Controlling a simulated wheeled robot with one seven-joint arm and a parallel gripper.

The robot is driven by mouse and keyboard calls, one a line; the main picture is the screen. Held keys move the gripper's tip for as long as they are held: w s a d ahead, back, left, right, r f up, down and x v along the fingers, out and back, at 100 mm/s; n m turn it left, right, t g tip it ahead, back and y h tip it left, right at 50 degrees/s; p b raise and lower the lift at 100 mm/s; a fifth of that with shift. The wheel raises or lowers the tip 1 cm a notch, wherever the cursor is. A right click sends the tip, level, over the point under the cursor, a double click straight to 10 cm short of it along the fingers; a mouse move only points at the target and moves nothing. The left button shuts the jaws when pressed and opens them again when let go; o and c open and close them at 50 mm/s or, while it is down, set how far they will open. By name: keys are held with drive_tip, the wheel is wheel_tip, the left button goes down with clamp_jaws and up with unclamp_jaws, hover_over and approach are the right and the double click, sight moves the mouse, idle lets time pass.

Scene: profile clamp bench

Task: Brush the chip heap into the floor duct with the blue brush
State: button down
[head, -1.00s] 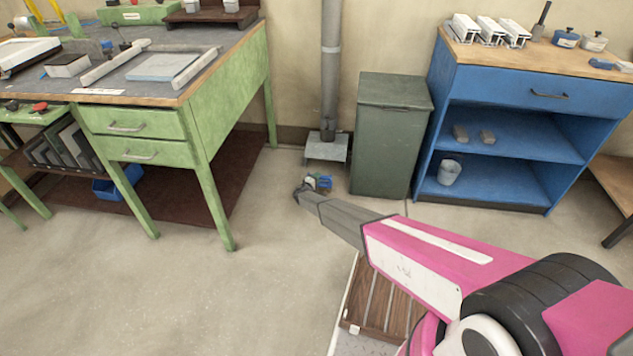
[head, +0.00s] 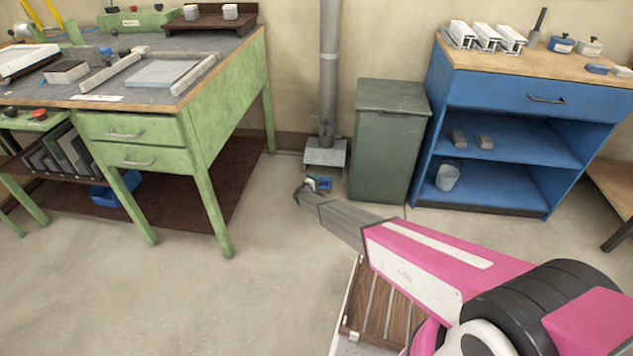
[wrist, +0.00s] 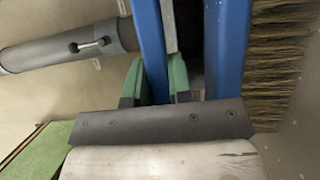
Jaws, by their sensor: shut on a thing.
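My gripper (head: 308,188) is low near the floor, in front of the duct, and is small in the head view. In the wrist view its green fingers (wrist: 158,80) are shut on the blue brush (wrist: 232,45). The brush's tan bristles (wrist: 278,60) show along the right side. In the head view the brush (head: 324,184) is a small blue shape beside the gripper tip. The floor duct (head: 325,153) is a grey metal box at the foot of a wall pipe, just behind the brush. I cannot make out the chip heap in either view.
The grey pipe (head: 328,70) rises from the duct; a grey pipe also shows in the wrist view (wrist: 70,48). A green bin (head: 388,150) stands close right of the duct. A green bench (head: 225,110) is on the left, blue shelving (head: 520,130) on the right. Front-left floor is clear.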

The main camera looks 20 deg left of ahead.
drive_tip(key=shift+r, duration=3.05)
